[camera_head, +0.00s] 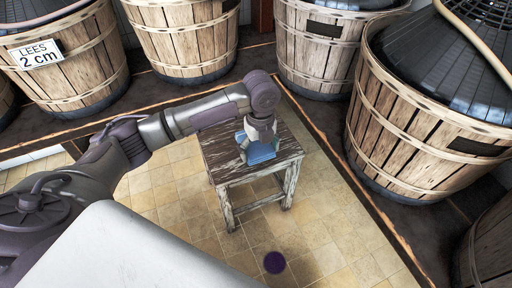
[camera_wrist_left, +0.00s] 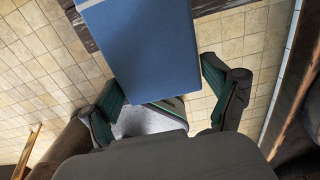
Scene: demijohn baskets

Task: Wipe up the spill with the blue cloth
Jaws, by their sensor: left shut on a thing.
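The blue cloth (camera_head: 263,153) shows below my left gripper (camera_head: 258,142) in the head view, over the top of a small wooden stool (camera_head: 219,153). In the left wrist view the cloth (camera_wrist_left: 150,45) is a flat blue slab between the fingers of my left gripper (camera_wrist_left: 160,78), which is shut on it. I cannot tell whether the cloth touches the stool top. The spill (camera_head: 274,262) is a round dark purple spot on the tiled floor, in front of the stool. My right gripper is not in view.
Slatted wooden baskets with dark demijohns stand on low ledges at the back (camera_head: 187,45) and right (camera_head: 408,135). One at the left (camera_head: 70,82) has a "LEES 2 cm" label (camera_head: 36,55). The tiled floor (camera_head: 322,228) around the spill is clear.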

